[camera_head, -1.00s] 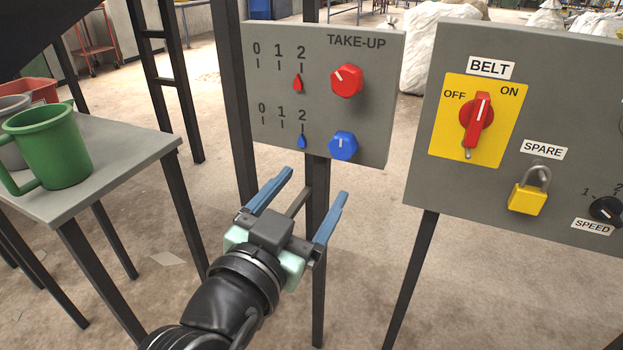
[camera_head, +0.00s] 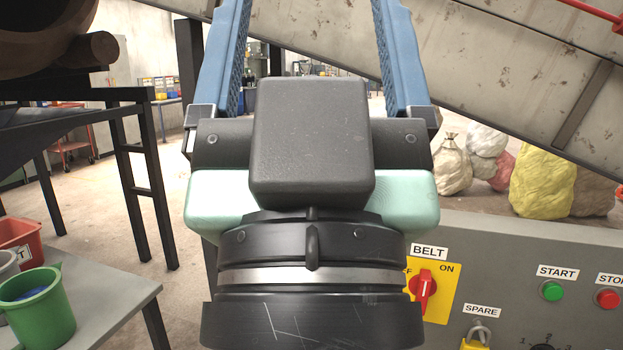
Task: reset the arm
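My gripper (camera_head: 312,50) is large and close to the camera, in the middle of the picture, pointing up. Its two blue fingers stand wide apart with nothing visible between them. The tips run up to the top edge of the picture. My wrist hides the take-up panel and its red and blue knobs.
The grey control panel (camera_head: 580,250) is at lower right, with a red belt switch (camera_head: 424,290) on yellow, a green start button (camera_head: 551,291) and a red stop button (camera_head: 607,299). A conveyor side (camera_head: 500,75) slants across the upper right.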

